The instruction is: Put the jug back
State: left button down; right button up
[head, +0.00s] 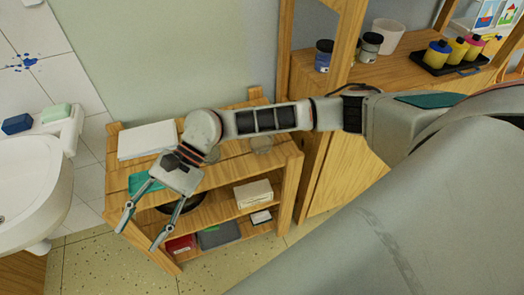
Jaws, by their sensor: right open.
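My right gripper (139,238) reaches in from the right over the wooden shelf unit (279,165). Its two fingers are spread, point down toward the front left of the unit, and hold nothing. A small clear vessel (262,144) stands on the unit's top, just below my forearm in the picture. Another pale, see-through shape (213,154) shows beside my wrist and is mostly hidden by it. I cannot tell whether either is the jug; no jug is plainly seen. My left gripper is out of view.
The top holds white paper (147,140) and a teal item (140,182). Lower shelves hold a dark round dish (184,204), a pale box (253,193) and a grey box (218,235). A sink (28,185) stands left. Jars (370,47) and a bottle tray (430,66) sit upper right.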

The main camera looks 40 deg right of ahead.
jog(key=a+r+m+t+y, duration=0.55)
jog(key=r+m+y, duration=0.25)
jog(key=m, duration=0.7)
jog(key=w+d+f+m+t+h, duration=0.2)
jog(key=w+d+f+m+t, duration=0.3)
jog(key=m, duration=0.6)
jog(key=w+d+m+t+h, duration=0.3)
jog(key=m+t, duration=0.5)
jog(key=m, duration=0.3)
jog(key=s+d+f+m+h, duration=0.2)
jog(key=d+f+m+h, duration=0.6)
jog(key=d+f+m, duration=0.5)
jog(key=s+d+f+m+g+h, duration=0.3)
jog(key=s+d+f+m+h, duration=0.1)
jog(key=s+d+f+m, duration=0.6)
notch_tip(320, 180, down, 4)
jog(key=s, duration=0.2)
jog(key=shift+s+d+f+h, duration=0.2)
jog(key=shift+s+h, duration=0.1)
jog(key=shift+h, duration=0.1)
